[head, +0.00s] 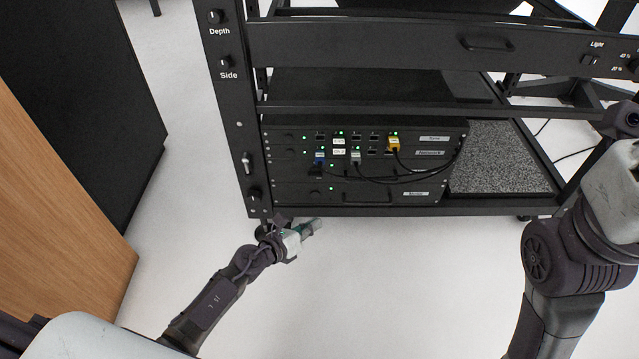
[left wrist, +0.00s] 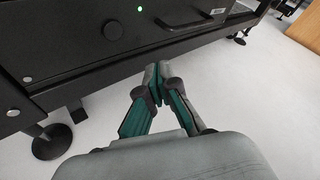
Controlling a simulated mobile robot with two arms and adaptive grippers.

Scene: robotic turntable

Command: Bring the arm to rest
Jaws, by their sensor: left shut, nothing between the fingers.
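My left gripper (head: 312,226) is in front of the lower edge of the black rack, near its left post. In the left wrist view its fingers (left wrist: 156,80) are together with nothing between them. They point toward the bottom of the rack, apart from the drawer handle (left wrist: 188,20) as far as I can tell. My right arm comes in at the right of the head view, but its gripper is out of the picture.
The black rack (head: 230,120) holds stacked units (head: 290,190) with blue, grey and yellow plugs on cables. A rack foot (left wrist: 52,141) stands on the floor. A wooden panel (head: 60,190) and dark cabinet (head: 90,90) are at left. The white floor (head: 400,290) is clear in front.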

